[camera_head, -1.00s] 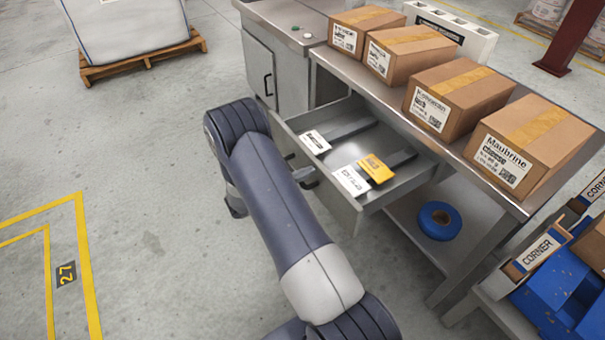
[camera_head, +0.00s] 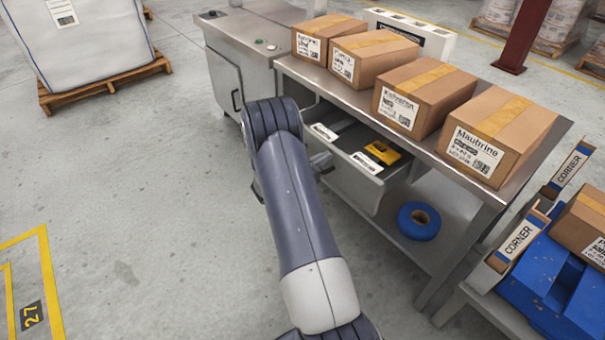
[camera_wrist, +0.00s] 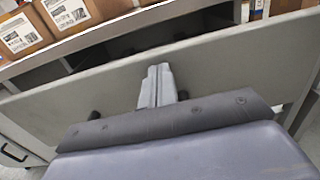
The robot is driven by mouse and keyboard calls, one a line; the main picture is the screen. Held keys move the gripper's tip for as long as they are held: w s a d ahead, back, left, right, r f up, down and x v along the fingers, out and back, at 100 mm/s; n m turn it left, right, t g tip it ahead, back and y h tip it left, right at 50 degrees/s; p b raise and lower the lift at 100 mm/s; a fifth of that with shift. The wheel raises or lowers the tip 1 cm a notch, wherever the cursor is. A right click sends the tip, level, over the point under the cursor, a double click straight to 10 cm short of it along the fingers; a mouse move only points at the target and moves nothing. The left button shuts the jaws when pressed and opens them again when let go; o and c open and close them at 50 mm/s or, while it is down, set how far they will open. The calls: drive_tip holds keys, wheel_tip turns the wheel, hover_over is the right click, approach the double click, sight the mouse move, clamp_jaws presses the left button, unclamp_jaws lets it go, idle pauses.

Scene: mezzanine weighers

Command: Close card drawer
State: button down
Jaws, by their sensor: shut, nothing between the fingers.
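The card drawer (camera_head: 352,188) is a grey metal drawer under the bench top, partly open in the head view. White cards and a yellow item (camera_head: 382,152) lie in it. In the wrist view the drawer's front panel (camera_wrist: 225,75) spans the picture. My gripper (camera_wrist: 158,72) is shut and empty, its fingertips at the panel near its upper edge; they look in contact, though I cannot be sure. The drawer handle is mostly hidden behind my wrist, with dark ends showing on both sides.
Several labelled cartons (camera_head: 428,92) stand on the metal bench (camera_head: 350,98). A blue tape roll (camera_head: 419,221) lies on the lower shelf. A grey cabinet (camera_head: 240,75) adjoins the bench.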

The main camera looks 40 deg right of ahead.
drive_tip(key=d+b, duration=0.1)
drive_tip(key=d, duration=0.4)
drive_tip(key=d+b, duration=0.2)
drive_tip(key=d, duration=0.3)
drive_tip(key=d+b, duration=0.1)
drive_tip(key=d, duration=0.4)
drive_tip(key=shift+w+d+b, duration=0.2)
drive_tip(key=shift+w+b, duration=0.05)
drive_tip(key=shift+b, duration=0.1)
drive_tip(key=shift+d+r, duration=0.15)
drive_tip(key=shift+r, duration=0.05)
drive_tip(key=shift+r, duration=0.1)
drive_tip(key=shift+w+a, duration=0.1)
drive_tip(key=shift+a, duration=0.2)
drive_tip(key=a, duration=1.3)
drive_tip(key=shift+s+a+f, duration=0.3)
drive_tip(key=shift+s+a, duration=0.05)
drive_tip(key=shift+a, duration=0.05)
drive_tip(key=shift+d, duration=0.1)
drive_tip(key=d, duration=1.3)
drive_tip(key=shift+w+d, duration=0.25)
drive_tip(key=shift+d, duration=0.05)
